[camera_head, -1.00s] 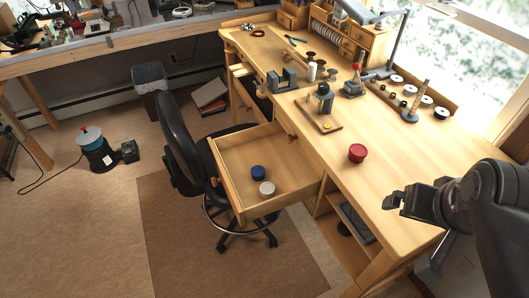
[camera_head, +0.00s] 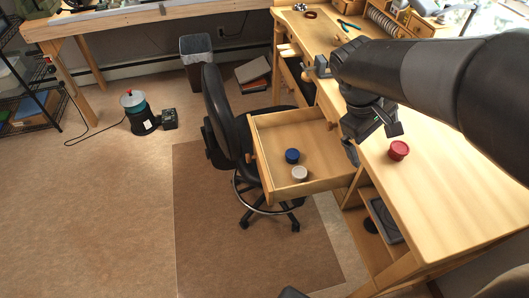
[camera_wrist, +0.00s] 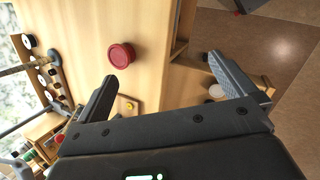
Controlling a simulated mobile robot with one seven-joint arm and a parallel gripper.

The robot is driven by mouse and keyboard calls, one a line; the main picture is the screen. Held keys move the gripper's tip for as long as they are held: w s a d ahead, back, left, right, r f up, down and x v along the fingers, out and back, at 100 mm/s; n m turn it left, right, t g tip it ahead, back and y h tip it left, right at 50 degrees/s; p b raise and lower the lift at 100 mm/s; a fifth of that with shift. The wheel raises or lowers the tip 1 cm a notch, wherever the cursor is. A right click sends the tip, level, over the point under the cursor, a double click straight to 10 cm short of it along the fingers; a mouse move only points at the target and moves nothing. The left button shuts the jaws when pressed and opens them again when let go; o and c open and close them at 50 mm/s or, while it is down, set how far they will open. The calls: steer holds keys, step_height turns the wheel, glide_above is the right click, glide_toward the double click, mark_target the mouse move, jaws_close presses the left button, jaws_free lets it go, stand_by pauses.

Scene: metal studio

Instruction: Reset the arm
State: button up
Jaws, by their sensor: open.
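My gripper (camera_head: 374,142) hangs above the wooden workbench (camera_head: 455,195), near its front edge beside the open drawer (camera_head: 265,150). Its two fingers are spread and nothing is between them; they also show apart in the wrist view (camera_wrist: 162,75). A red round container (camera_head: 398,150) stands on the bench just right of the gripper, apart from it. It also shows in the wrist view (camera_wrist: 121,55). My arm covers much of the back of the bench in the head view.
A blue container (camera_head: 292,156) and a whitish one (camera_head: 299,174) sit in the drawer. A black office chair (camera_head: 222,110) stands left of the drawer. Small tools and boxes fill the back of the bench. The bench right of the red container is clear.

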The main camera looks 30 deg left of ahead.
steer(key=s+a+f+n+t+h, duration=0.15)
steer(key=a+f+n, duration=0.4)
steer(key=a, duration=0.55)
steer(key=a+f+n+t+h, duration=0.35)
steer(key=a+f, duration=0.25)
steer(key=a, duration=0.6)
steer(key=s+a+f+n+t+y, duration=0.3)
steer(key=s+a+f+n+t, duration=0.5)
steer(key=s+a+f, duration=0.8)
steer(key=w+d+n, duration=0.1)
steer(key=w+d, duration=0.2)
steer(key=w, duration=0.6)
steer(key=shift+w+g, duration=0.2)
steer(key=shift+g, duration=0.2)
steer(key=shift+a+r, duration=0.1)
steer(key=v, duration=1)
steer(key=shift+w+r, duration=0.1)
